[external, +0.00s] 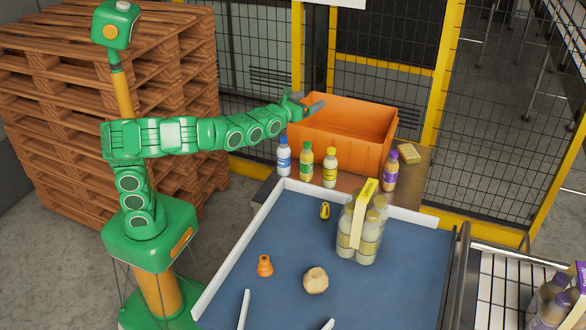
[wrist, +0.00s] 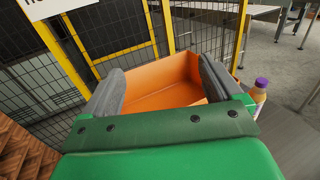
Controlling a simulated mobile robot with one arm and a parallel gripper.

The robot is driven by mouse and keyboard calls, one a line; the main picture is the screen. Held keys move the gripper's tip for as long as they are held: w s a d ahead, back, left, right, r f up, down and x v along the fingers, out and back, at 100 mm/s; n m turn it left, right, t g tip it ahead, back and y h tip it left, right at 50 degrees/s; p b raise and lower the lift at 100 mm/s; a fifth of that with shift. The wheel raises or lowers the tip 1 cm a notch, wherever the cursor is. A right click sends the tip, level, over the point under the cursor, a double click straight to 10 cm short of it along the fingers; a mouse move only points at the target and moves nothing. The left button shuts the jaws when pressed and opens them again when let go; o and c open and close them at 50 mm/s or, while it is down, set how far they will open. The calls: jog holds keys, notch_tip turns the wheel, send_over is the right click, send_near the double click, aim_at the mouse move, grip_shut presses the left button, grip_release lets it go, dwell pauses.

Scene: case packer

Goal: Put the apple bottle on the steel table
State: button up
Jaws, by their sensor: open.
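Several capped bottles stand upright around the orange crate. The green-capped bottle (external: 306,162), which looks like the apple bottle, stands in front of the crate; its label is too small to read. A blue-capped bottle (external: 284,157) is on its left and a yellow-capped one (external: 330,168) on its right. They stand on a brownish table top (external: 412,182), which may be the steel table; I cannot tell. My gripper (external: 303,105) is open and empty, above the crate's left rim. In the wrist view its fingers (wrist: 160,85) frame the crate; the green-capped bottle is out of sight.
The orange crate (external: 345,150) looks empty. The blue, white-railed surface (external: 285,225) in front holds a bottle pack (external: 362,228) and small loose things. Mesh fencing stands behind.

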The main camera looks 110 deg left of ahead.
notch_tip(320, 180, up, 6)
jog(key=shift+r, duration=0.15)
dwell(0.3)
